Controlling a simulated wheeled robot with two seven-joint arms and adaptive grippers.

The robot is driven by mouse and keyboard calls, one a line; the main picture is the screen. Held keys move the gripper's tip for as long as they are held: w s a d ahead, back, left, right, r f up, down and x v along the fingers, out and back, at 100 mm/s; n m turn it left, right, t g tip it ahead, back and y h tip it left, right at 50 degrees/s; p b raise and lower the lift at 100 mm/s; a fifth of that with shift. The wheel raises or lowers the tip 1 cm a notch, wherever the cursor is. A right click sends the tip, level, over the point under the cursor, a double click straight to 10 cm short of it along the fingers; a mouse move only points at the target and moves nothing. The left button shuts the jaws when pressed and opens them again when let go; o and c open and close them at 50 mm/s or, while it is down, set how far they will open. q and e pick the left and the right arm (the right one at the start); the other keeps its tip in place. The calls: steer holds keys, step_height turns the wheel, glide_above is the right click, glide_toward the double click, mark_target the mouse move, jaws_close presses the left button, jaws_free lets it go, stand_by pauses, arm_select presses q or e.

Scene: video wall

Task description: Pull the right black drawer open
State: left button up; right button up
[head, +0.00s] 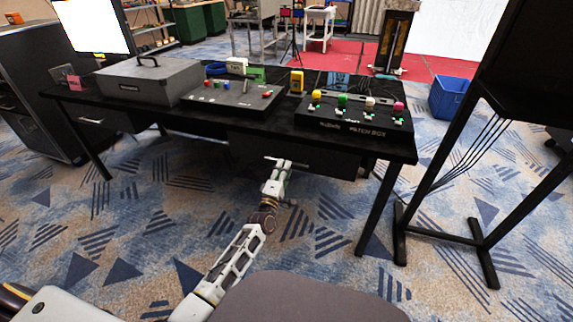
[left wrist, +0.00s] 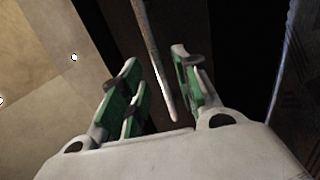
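The right black drawer (head: 315,163) is under the right part of the black desk (head: 215,119) and looks closed. My left gripper (head: 287,163) is in front of this drawer, near its left part. In the left wrist view, its green-padded fingers (left wrist: 157,62) are apart. A thin metal bar (left wrist: 150,55), seemingly the drawer handle, reaches between the fingers. I cannot tell whether either finger touches it. In the head view the gripper covers part of the drawer front. My right gripper is not in view.
A grey case (head: 150,82) and two control panels, one with colored buttons (head: 355,120), stand on the desk. A black stand (head: 440,240) is on the right, with a blue bin (head: 450,98) behind it. Patterned carpet (head: 110,210) is clear before the desk.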

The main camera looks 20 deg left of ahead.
arm_select(q)
steer(key=shift+w+r+b, duration=0.2)
steer(key=shift+w+b, duration=0.05)
steer(key=shift+w, duration=0.7)
steer(key=shift+w+r+b, duration=0.2)
steer(key=shift+w, duration=0.7)
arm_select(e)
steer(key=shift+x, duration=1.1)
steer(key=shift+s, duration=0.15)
arm_select(q)
jaws_close()
